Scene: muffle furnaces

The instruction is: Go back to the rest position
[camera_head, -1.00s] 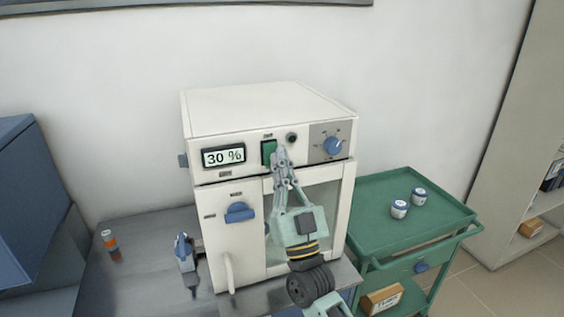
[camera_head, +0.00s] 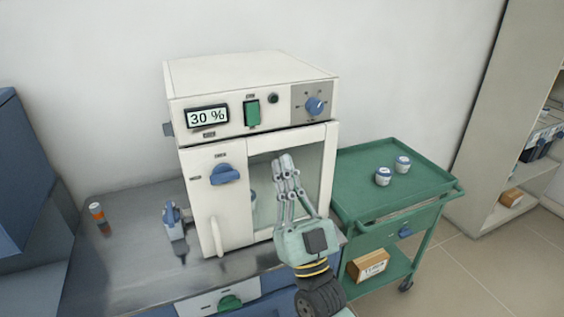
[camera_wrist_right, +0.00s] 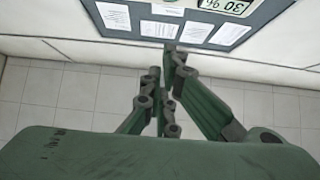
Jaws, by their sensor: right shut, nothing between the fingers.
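The white furnace (camera_head: 205,155) stands on the grey bench, with a lit display (camera_head: 207,117) reading 30 %. A green rocker switch (camera_head: 252,113) and a blue knob (camera_head: 315,106) sit on its upper panel. My right gripper (camera_head: 285,162) is shut and empty, in front of the glass part of the furnace front, below the switch and apart from it. In the right wrist view its fingers (camera_wrist_right: 170,75) are together, with part of a display (camera_wrist_right: 228,5) at the top edge. My left gripper is not in view.
A green cart (camera_head: 350,165) stands right of the furnace with two small jars (camera_head: 383,177) on top and a box (camera_head: 368,265) below. A pipette-like tool (camera_head: 174,222) and a small orange-banded container (camera_head: 97,212) are on the bench (camera_head: 135,265). A shelf is at the right.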

